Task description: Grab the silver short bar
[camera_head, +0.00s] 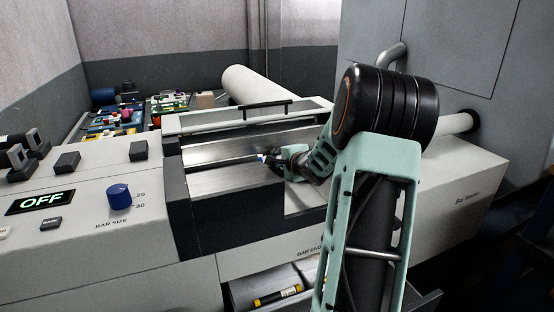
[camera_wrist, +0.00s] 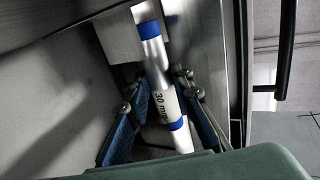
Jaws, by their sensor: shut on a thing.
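The silver bar (camera_wrist: 156,68) has blue bands and a "30 mm" label in the wrist view. It lies between the two fingers of my gripper (camera_wrist: 158,90), which is shut on it. In the head view my gripper (camera_head: 270,161) is down in the open channel of the bar feeder (camera_head: 235,181), and only a small blue and white part of the bar (camera_head: 262,157) shows there. My arm and fingers hide the rest of it. I cannot tell whether the bar touches the channel floor.
The feeder's raised lid (camera_head: 250,115) with a dark handle stands behind the channel. A control panel with an OFF display (camera_head: 41,202) and a blue bar size knob (camera_head: 119,197) is at left. An open drawer below holds a yellow and black bar (camera_head: 277,296).

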